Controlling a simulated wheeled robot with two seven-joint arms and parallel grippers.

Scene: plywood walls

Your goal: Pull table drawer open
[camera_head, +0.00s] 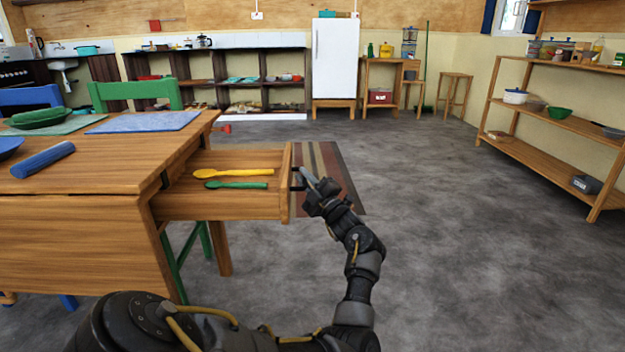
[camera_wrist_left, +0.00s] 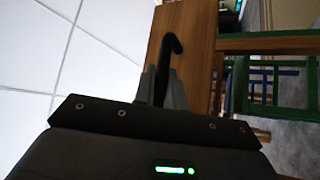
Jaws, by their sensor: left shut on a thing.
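The wooden table (camera_head: 90,222) stands at the left, and its drawer (camera_head: 222,206) is pulled out from the table's right end. A yellow spoon (camera_head: 233,172) and a green spoon (camera_head: 239,184) lie inside the drawer. My left gripper (camera_head: 303,176) is at the drawer's front panel, on the dark handle (camera_head: 294,180). In the left wrist view the dark, bent handle (camera_wrist_left: 167,58) sits between the two fingers of my left gripper (camera_wrist_left: 163,85), which is shut on it. My right gripper shows in neither view.
A green chair (camera_head: 135,92) stands behind the table. A striped rug (camera_head: 330,175) lies just beyond the drawer. A wooden shelf (camera_head: 560,121) with pots stands along the right wall. The grey floor right of the drawer is clear.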

